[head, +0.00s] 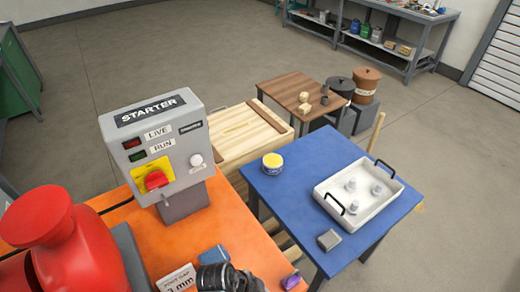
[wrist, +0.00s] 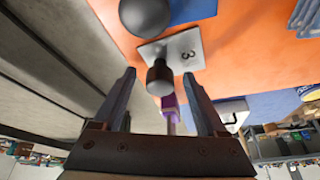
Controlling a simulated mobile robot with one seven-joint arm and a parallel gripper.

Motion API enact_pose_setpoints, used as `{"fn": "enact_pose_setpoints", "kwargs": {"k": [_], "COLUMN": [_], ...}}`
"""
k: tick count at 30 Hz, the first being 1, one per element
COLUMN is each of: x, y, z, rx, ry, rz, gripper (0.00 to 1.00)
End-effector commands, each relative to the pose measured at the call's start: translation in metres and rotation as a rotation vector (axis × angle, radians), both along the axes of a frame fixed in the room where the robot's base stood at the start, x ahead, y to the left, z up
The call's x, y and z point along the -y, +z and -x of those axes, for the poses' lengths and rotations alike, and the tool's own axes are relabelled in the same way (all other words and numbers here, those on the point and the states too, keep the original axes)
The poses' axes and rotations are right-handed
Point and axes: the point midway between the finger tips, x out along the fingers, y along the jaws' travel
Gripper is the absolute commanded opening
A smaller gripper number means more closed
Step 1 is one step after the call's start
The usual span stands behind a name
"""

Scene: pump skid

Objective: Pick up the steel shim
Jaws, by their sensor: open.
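A flat grey metal plate marked 3, which looks like the steel shim (wrist: 184,44), lies on the orange bench top in the wrist view. A dark knob-like cylinder (wrist: 160,78) stands at its near edge, in front of part of the plate. My gripper (wrist: 160,75) is open. Its two fingers point toward the plate, with the knob between the fingertips in the picture. Nothing is clasped. I cannot tell how far the fingers are from it.
The blue table (head: 290,205) at right bears a white tray (head: 335,205) and a yellow-lidded tin (head: 272,163).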

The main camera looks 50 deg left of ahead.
Motion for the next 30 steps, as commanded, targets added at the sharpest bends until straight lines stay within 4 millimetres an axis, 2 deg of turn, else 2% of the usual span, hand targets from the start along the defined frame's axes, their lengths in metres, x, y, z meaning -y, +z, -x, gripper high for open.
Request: {"fn": "enact_pose_setpoints", "kwargs": {"k": [1, 12, 14, 24, 30], "x": [0.0, 0.0, 0.0, 0.0, -0.001], "y": [0.0, 0.001, 0.001, 0.003, 0.025], "z": [0.0, 0.0, 0.0, 0.0, -0.001], "rx": [0.0, 0.0, 0.001, 0.001, 0.004], "ry": [0.0, 0.0, 0.0, -0.001, 0.0], "rz": [0.0, 0.0, 0.0, -0.001, -0.003], "gripper": [0.75, 0.08, 0.0, 0.0, 0.0]}}
